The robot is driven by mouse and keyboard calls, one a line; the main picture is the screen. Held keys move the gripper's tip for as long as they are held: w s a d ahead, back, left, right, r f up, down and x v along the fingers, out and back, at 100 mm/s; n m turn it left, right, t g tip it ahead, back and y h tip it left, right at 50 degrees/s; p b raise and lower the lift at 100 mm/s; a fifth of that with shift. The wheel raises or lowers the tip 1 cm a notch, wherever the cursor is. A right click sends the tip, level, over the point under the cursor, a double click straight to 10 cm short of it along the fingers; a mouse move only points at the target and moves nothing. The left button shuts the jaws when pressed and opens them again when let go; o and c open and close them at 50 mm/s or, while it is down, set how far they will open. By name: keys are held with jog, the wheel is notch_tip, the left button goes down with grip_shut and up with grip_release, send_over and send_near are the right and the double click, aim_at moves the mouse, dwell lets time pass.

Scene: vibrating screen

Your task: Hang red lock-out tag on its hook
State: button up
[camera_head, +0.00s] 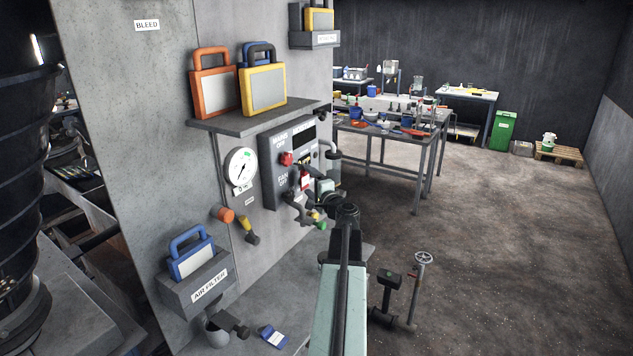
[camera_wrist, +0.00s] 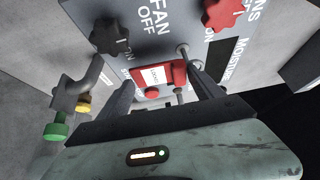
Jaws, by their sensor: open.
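The red lock-out tag (camera_wrist: 160,76), with a white label, is at the face of the control panel in the wrist view. A small part of the red tag (camera_head: 305,180) also shows in the head view. A thin metal peg (camera_wrist: 183,52), perhaps the hook, stands at the tag's edge; I cannot tell whether the tag hangs on it. My gripper (camera_wrist: 163,92) is open, with one dark finger on each side of the tag. The fingers appear apart from it. In the head view my arm hides much of the gripper (camera_head: 322,192).
The grey control panel (camera_head: 268,165) carries a red knob (camera_head: 287,158), with a black knob (camera_wrist: 108,37) nearby. Several valve handles, including a green one (camera_wrist: 57,131), stick out close by. A shelf (camera_head: 250,122) with filter frames is above. A blue tag (camera_head: 271,336) lies below.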

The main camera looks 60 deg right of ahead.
jog(key=shift+w+a+r, duration=0.1)
jog(key=shift+w+a, duration=0.05)
jog(key=shift+w, duration=0.5)
jog(key=shift+s+a+f, duration=0.2)
jog(key=shift+s+a, duration=0.1)
jog(key=shift+s, duration=0.05)
jog(key=d+v, duration=0.1)
jog(key=v, duration=0.6)
jog(key=shift+s+a+p, duration=0.2)
jog(key=shift+s+p, duration=0.15)
jog(key=shift+s, duration=0.3)
jog(key=shift+r, duration=0.1)
